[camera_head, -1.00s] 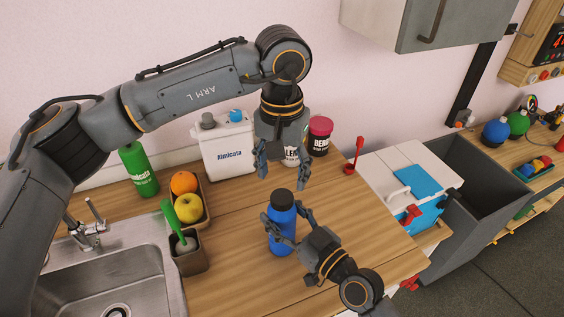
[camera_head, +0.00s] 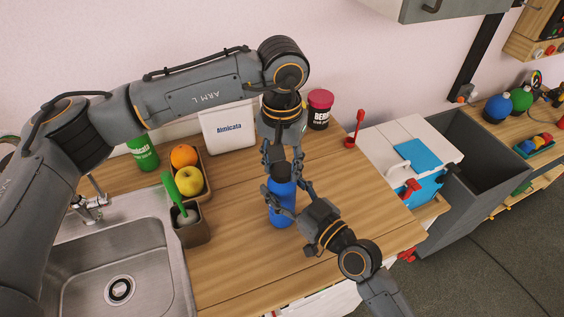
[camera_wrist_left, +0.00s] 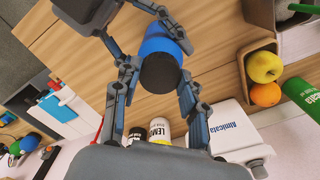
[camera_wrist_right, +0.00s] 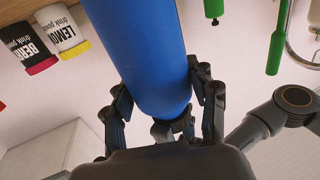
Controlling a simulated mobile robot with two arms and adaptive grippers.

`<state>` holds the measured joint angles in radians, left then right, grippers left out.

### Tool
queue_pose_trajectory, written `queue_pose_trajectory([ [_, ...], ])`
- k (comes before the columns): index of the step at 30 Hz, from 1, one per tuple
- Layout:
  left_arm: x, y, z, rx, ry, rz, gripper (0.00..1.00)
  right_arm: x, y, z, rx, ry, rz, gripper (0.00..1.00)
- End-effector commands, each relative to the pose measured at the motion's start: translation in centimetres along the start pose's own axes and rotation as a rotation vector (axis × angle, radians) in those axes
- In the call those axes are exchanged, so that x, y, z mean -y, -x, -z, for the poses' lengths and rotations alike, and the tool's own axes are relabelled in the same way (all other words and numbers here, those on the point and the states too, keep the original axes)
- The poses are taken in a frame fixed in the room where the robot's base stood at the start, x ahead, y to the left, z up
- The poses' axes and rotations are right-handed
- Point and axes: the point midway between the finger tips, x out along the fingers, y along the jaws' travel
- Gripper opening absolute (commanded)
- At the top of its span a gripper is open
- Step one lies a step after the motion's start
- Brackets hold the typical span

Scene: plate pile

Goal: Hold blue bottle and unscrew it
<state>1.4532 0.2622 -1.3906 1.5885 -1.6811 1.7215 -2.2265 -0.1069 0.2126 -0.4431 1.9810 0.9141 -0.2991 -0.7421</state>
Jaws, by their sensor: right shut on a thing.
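The blue bottle (camera_head: 281,202) stands upright on the wooden counter (camera_head: 240,263). My right gripper (camera_head: 286,199) is shut around its body from the right; the right wrist view also shows the blue body (camera_wrist_right: 143,55) between its fingers. The black cap (camera_wrist_left: 160,73) shows in the left wrist view, and is mostly hidden by fingers in the head view. My left gripper (camera_head: 283,164) is above the bottle, pointing down, with its fingers on either side of the cap. In the left wrist view these fingers are spread, with a small gap beside the cap.
A sink (camera_head: 118,262) lies left. A fruit tray (camera_head: 207,188), brush holder (camera_head: 192,226), green bottle (camera_head: 143,152) and white jug (camera_head: 229,130) stand left of or behind the bottle. A tub with a pink lid (camera_head: 319,110) is behind right. The counter front is clear.

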Motion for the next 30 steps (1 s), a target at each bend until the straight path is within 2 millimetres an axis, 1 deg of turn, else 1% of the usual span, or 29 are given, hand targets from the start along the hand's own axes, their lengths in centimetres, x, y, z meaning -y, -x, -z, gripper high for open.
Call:
queue_pose_trajectory([
  [1, 0.02, -0.01, 0.01, 0.0, 0.001, 0.0, 0.07, 0.02, 0.01, -0.06, 0.001, -0.001, 0.0, 0.0],
  [2, 0.02, -0.01, 0.01, 0.0, 0.001, 0.0, 0.04, 0.02, 0.01, -0.06, 0.001, -0.001, 0.0, 0.0],
  [6, 0.03, -0.01, 0.01, 0.0, 0.023, 0.001, 0.03, 0.02, 0.01, -0.06, 0.001, -0.001, 0.0, 0.0],
  [8, 0.03, 0.0, 0.01, 0.0, 0.075, 0.001, 0.03, 0.02, 0.01, -0.05, 0.001, -0.001, 0.0, 0.0],
  [10, 0.04, 0.0, 0.0, 0.0, 0.181, 0.001, 0.03, 0.02, 0.01, -0.05, 0.001, -0.001, 0.001, 0.0],
  [14, 0.05, 0.01, -0.01, 0.0, 0.46, 0.001, 0.03, 0.02, 0.01, -0.05, 0.001, -0.001, 0.0, 0.0],
  [30, 0.03, 0.07, -0.03, -0.001, 1.668, -0.001, 0.03, 0.02, 0.01, -0.05, 0.001, -0.002, 0.0, 0.0],
])
